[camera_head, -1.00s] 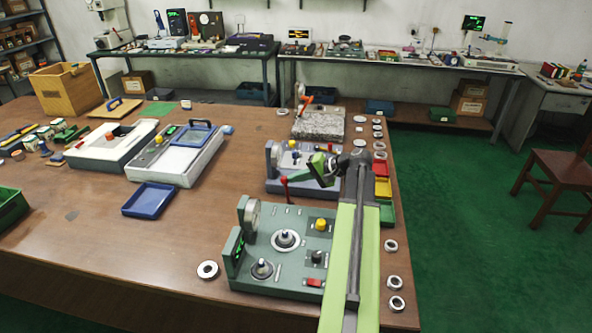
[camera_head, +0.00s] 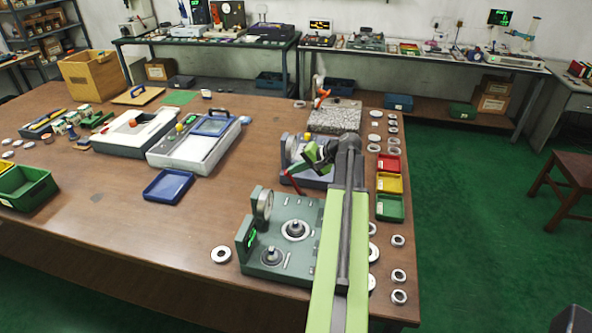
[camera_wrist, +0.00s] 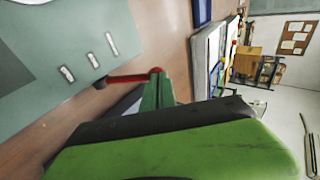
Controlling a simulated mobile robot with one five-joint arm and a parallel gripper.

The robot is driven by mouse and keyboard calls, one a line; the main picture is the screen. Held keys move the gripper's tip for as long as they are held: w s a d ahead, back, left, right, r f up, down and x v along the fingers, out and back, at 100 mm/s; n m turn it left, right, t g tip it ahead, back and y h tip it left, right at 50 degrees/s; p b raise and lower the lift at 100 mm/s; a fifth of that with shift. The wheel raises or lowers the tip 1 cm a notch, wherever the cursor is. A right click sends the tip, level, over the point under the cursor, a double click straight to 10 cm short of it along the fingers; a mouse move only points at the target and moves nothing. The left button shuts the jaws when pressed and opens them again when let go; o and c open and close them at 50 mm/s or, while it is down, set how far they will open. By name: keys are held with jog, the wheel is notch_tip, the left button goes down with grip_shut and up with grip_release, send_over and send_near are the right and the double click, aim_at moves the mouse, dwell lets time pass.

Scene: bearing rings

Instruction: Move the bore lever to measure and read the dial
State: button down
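The green gauge fixture (camera_head: 250,273) stands at the table's front right, partly covered by my arm. It carries a round dial (camera_head: 264,204), seen edge-on and unreadable, a small green-lit display (camera_head: 252,238) and a ring on a post (camera_head: 295,229). The red lever (camera_head: 293,181) rises at its back edge. In the wrist view the lever (camera_wrist: 128,78) is a red rod ending in a red ball. My gripper (camera_head: 312,158) is beside and above the lever. In the wrist view a green finger reaches close to the ball; contact is unclear. The gap between the fingers is hidden.
A grey-blue fixture (camera_head: 318,180) stands just behind, partly under my gripper. Red, yellow and green trays (camera_head: 390,208) and several loose rings (camera_head: 399,276) lie right of my arm. A blue tray (camera_head: 167,186) lies left. The table's middle is clear.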

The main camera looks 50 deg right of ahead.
jog(key=p+v, duration=1)
jog(key=v, duration=0.4)
jog(key=shift+w+a+r, duration=0.15)
jog(key=shift+w+r, duration=0.15)
jog(key=shift+r, duration=0.1)
jog(key=shift+a, duration=0.1)
